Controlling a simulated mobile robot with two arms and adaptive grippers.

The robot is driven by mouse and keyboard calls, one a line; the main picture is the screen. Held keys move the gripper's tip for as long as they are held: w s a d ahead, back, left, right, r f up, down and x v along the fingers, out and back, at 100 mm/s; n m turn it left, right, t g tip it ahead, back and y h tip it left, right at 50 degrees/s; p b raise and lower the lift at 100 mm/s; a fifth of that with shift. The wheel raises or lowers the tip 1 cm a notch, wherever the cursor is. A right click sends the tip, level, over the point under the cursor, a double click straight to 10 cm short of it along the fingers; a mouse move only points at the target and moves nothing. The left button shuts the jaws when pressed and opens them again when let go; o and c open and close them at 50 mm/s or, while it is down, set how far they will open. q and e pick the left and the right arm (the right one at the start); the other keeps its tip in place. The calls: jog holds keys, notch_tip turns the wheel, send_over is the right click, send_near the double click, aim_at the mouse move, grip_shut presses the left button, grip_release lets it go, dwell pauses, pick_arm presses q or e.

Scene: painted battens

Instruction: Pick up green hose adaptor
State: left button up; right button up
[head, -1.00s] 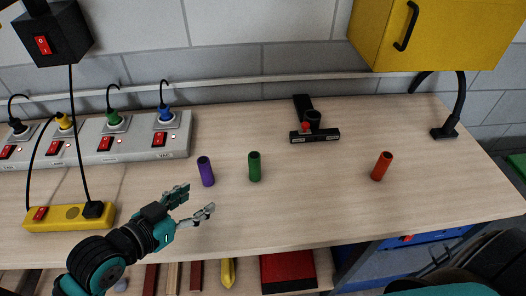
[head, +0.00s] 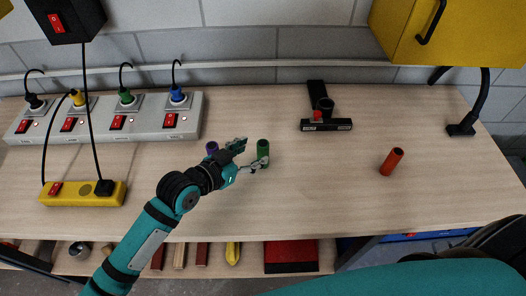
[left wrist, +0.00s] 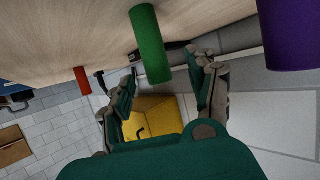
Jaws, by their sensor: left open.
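The green hose adaptor (head: 263,148) stands upright on the wooden workbench (head: 330,205). My left gripper (head: 250,154) is open with its fingertips at the adaptor's left side; one finger passes low at its front. In the left wrist view the green adaptor (left wrist: 150,45) shows between the open fingers, and I cannot tell whether they touch it. A purple adaptor (head: 212,148) stands just left, partly hidden behind my gripper. A red adaptor (head: 391,161) stands farther right. My right gripper is not in view.
A grey power strip (head: 100,125) with several plugs and a yellow power block (head: 85,193) lie at the left. A black tool (head: 326,124) lies behind and right of the green adaptor. A yellow cabinet (head: 470,30) hangs at the upper right. The front right bench is clear.

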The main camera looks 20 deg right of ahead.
aim_at(259, 151)
pick_arm(q)
jog(key=shift+w+d, duration=0.15)
jog(key=shift+d, duration=0.3)
jog(key=p+x, duration=0.1)
jog(key=x, duration=0.2)
jog(key=shift+d+f, duration=0.25)
jog(key=shift+d, duration=0.05)
jog(key=shift+w+d+f+p, duration=0.15)
jog(key=shift+d+f+p, duration=0.05)
jog(key=shift+f+p, duration=0.1)
jog(key=shift+a+r, duration=0.1)
jog(key=shift+c, duration=0.2)
jog(key=c, duration=1.1)
grip_shut()
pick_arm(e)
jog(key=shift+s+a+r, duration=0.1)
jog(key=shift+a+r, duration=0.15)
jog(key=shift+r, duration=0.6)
